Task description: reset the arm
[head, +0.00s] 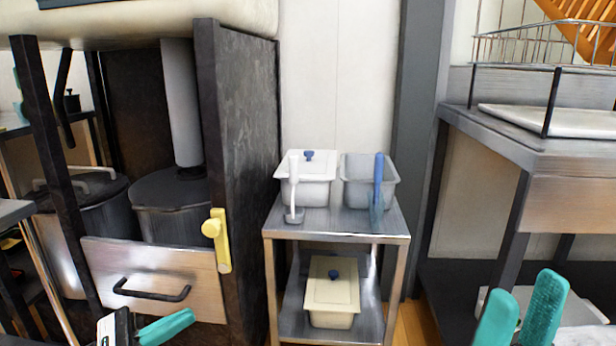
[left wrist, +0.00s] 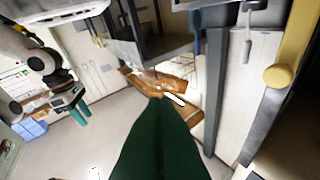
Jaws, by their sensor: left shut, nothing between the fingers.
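My left gripper (head: 170,326) shows at the bottom left of the head view, low in front of the wooden drawer. Its teal fingers are together with nothing between them. In the left wrist view its dark green fingers (left wrist: 160,140) fill the lower middle, closed and empty. My right gripper (head: 526,305) is at the bottom right of the head view. Its two teal fingers stand apart with a gap and nothing is seen between them. Its lower part is cut off by the frame edge.
A metal cart (head: 338,222) holds a white lidded container (head: 306,190) and a grey bin (head: 357,194), with a beige container (head: 333,294) below. A wooden drawer (head: 150,262) and yellow handle (head: 216,230) are on the left. A steel counter (head: 545,150) stands on the right.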

